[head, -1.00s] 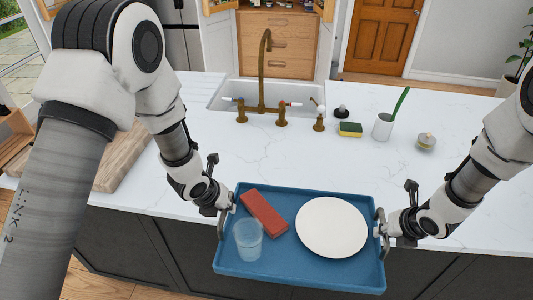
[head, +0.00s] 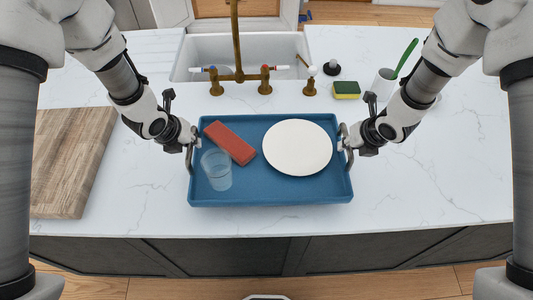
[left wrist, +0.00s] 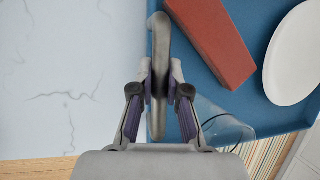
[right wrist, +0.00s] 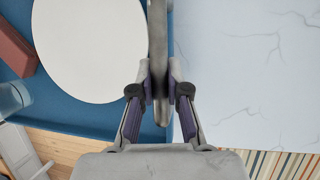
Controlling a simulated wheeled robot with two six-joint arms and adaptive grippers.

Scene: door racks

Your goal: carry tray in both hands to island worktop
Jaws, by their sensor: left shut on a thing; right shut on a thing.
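The blue tray (head: 270,190) is level over the front part of the white island worktop (head: 400,205); I cannot tell whether it touches the worktop. It carries a red block (head: 230,143), a clear cup (head: 216,170) and a white round plate (head: 297,147). My left gripper (head: 192,140) is shut on the tray's left handle, a grey bar that shows in the left wrist view (left wrist: 159,75). My right gripper (head: 346,143) is shut on the right handle, which shows in the right wrist view (right wrist: 158,70).
A wooden board (head: 70,160) lies on the worktop at the left. A sink (head: 275,55) with a brass tap (head: 236,45) is behind the tray. A sponge (head: 346,90) and a white cup with a green brush (head: 405,58) stand at the back right. The worktop right of the tray is clear.

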